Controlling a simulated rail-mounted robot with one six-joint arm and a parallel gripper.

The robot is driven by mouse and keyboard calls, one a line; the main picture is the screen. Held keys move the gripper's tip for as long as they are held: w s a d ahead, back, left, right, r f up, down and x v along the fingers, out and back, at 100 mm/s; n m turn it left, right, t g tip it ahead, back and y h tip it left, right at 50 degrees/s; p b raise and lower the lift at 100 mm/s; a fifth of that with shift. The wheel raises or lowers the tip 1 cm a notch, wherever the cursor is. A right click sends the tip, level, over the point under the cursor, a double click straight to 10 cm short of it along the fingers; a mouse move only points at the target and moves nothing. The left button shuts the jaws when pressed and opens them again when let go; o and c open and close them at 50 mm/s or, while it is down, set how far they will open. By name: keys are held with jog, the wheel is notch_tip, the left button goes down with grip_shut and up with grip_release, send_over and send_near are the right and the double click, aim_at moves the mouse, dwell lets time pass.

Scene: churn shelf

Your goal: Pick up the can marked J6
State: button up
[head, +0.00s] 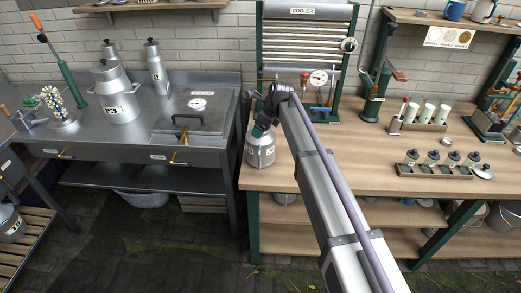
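A grey metal can (261,154) stands at the left front edge of the wooden bench (345,180). It has a small white label on its left side, too small to read, so I cannot tell whether it is J6. Another can (118,103), with a label that seems to end in 3, stands on the steel counter (100,142).
A taller can (156,72) stands behind on the counter, left of a lidded steam box (196,112). A cooler panel (305,48) rises behind my arm. A rack of small bottles (433,170) stands on the bench at right. A labelled can (10,226) sits at lower left.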

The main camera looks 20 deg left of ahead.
jog(key=c, duration=0.9)
